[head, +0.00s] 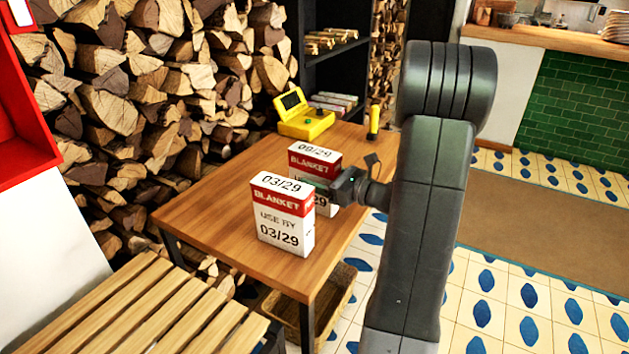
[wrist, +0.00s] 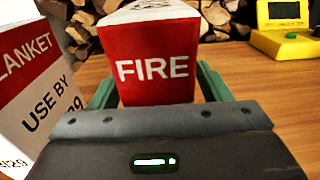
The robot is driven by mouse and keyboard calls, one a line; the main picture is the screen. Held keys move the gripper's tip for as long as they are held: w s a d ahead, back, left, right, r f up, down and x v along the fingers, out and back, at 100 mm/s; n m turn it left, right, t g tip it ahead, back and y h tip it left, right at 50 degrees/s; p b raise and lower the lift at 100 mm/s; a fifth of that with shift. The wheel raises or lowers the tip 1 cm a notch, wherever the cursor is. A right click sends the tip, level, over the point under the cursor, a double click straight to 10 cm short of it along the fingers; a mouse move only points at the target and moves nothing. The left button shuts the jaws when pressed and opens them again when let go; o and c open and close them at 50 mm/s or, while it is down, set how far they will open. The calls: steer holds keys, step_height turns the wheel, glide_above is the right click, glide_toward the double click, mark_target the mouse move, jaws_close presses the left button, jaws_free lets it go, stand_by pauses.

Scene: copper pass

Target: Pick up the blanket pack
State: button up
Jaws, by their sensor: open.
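Two white-and-red blanket packs stand upright on the wooden table. The front pack (head: 284,215) reads USE BY 03/29. The rear pack (head: 314,158) stands just behind it; its top date looks like 09/29, and its front is partly hidden by the front pack and my gripper. My gripper (head: 335,186) is at the rear pack's right side. In the wrist view my open gripper (wrist: 155,84) has a green finger on each side of the rear pack's red FIRE face (wrist: 152,68). I cannot tell whether the fingers touch it. The front pack (wrist: 38,85) is left of the left finger.
The wooden table (head: 195,213) has a yellow case (head: 306,122) and a yellow-and-black object (head: 374,120) at its far end. Stacked firewood (head: 125,85) lines the back. A slatted bench (head: 150,315) is in front. The table's left part is bare.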

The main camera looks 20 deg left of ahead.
steer(key=shift+c, duration=0.2)
steer(key=c, duration=1.4)
steer(key=shift+c, duration=0.2)
steer(key=shift+r, duration=0.15)
